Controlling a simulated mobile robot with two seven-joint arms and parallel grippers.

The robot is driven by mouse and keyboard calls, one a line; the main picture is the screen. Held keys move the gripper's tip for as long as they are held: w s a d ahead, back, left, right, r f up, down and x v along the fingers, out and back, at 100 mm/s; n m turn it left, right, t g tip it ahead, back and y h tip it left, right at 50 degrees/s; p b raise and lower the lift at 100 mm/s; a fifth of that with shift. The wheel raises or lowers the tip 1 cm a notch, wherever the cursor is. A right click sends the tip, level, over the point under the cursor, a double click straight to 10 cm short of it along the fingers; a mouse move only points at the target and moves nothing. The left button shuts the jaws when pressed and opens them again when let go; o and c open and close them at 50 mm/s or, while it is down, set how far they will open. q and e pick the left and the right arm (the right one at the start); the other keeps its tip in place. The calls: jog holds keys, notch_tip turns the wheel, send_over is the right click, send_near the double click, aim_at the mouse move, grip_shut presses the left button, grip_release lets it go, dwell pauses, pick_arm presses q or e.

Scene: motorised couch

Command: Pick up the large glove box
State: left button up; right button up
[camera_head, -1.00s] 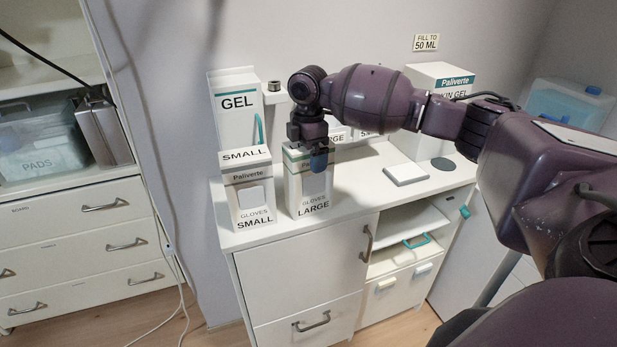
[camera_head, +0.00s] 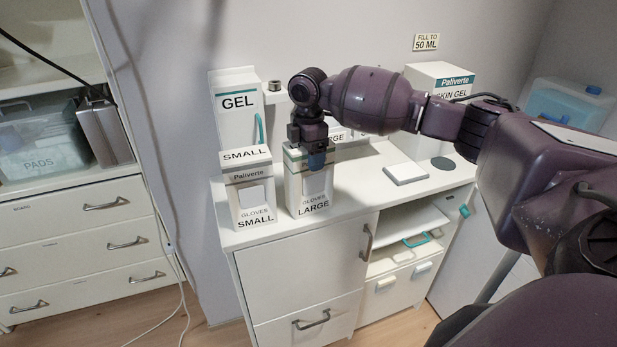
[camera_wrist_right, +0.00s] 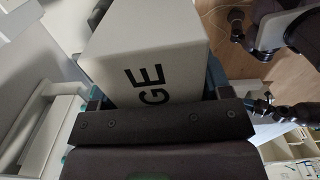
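The large glove box (camera_head: 309,187), white with "GLOVES LARGE" on its front, stands upright on the white cabinet top. My right gripper (camera_head: 311,156) is at its top from above, with one blue fingertip against the front face; the other finger is hidden behind the box. In the right wrist view the box's white top, with "GE" readable (camera_wrist_right: 146,50), fills the space between the blue fingers, which look close against both sides. The small glove box (camera_head: 250,195) stands just left of it.
A skin gel box (camera_head: 440,90) stands at the back right. A flat pale slab (camera_head: 406,174) and a dark round disc (camera_head: 443,163) lie on the clear right part of the cabinet top (camera_head: 350,195).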

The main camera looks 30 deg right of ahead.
jog(key=c, duration=1.1)
pick_arm(q)
jog(key=shift+s+f, duration=0.15)
jog(key=shift+s, duration=0.15)
jog(key=shift+w+r, duration=0.1)
jog(key=shift+r, duration=0.2)
pick_arm(e)
notch_tip(320, 180, up, 21)
jog(key=shift+f, duration=0.2)
